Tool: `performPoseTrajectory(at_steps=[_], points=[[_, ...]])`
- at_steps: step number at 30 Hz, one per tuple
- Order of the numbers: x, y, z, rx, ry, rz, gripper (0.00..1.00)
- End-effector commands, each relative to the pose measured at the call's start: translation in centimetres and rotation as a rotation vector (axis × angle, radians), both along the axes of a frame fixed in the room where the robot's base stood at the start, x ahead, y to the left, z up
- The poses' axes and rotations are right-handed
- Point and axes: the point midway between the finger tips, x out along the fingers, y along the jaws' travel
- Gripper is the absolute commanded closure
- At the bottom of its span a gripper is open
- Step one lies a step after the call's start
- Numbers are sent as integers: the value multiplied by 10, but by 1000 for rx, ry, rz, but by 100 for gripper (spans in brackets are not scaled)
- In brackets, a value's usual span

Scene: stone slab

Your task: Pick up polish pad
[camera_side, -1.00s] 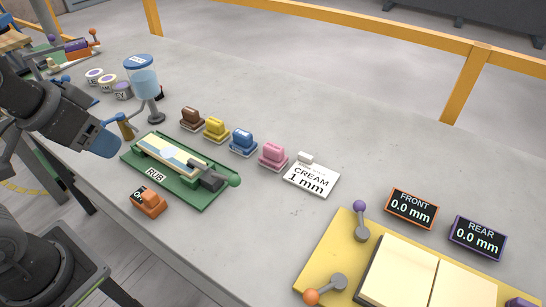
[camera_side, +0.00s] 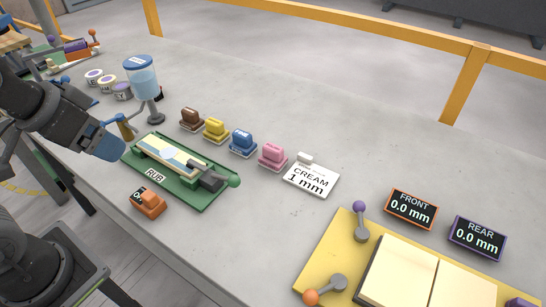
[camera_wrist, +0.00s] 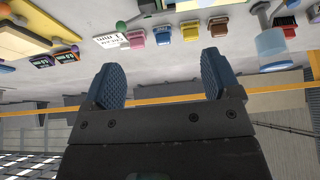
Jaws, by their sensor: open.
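Several handled pads on small bases stand in a row on the slab: brown (camera_side: 191,117), yellow (camera_side: 215,130), blue (camera_side: 242,141) and pink (camera_side: 272,155). I cannot tell which one, if any, is the polish pad. An orange block (camera_side: 149,202) with a dark label sits in front of the green RUB tray (camera_side: 212,203). My gripper (camera_side: 110,148) is above the slab's front edge at the tray's left end, apart from the pads. In the wrist view my gripper (camera_wrist: 160,82) is open, with nothing between its blue fingers; the pink pad (camera_wrist: 137,39) lies beyond them.
The tray holds a cream strip (camera_side: 158,148) with bluish patches and a grey clamp. A blue-lidded dispenser (camera_side: 142,80) stands behind. Grey slab is clear between.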

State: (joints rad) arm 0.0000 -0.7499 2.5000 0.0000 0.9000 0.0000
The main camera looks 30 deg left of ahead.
Motion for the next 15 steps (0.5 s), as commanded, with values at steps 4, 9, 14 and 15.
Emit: performPoseTrajectory(at_steps=[4,9,14,15], points=[[1,0,0,1,1,-3,17],[20,-3,13,35,32,-83,17],[69,-13,32,112,98,-278,17],[83,-16,36,132,116,-334,17]])
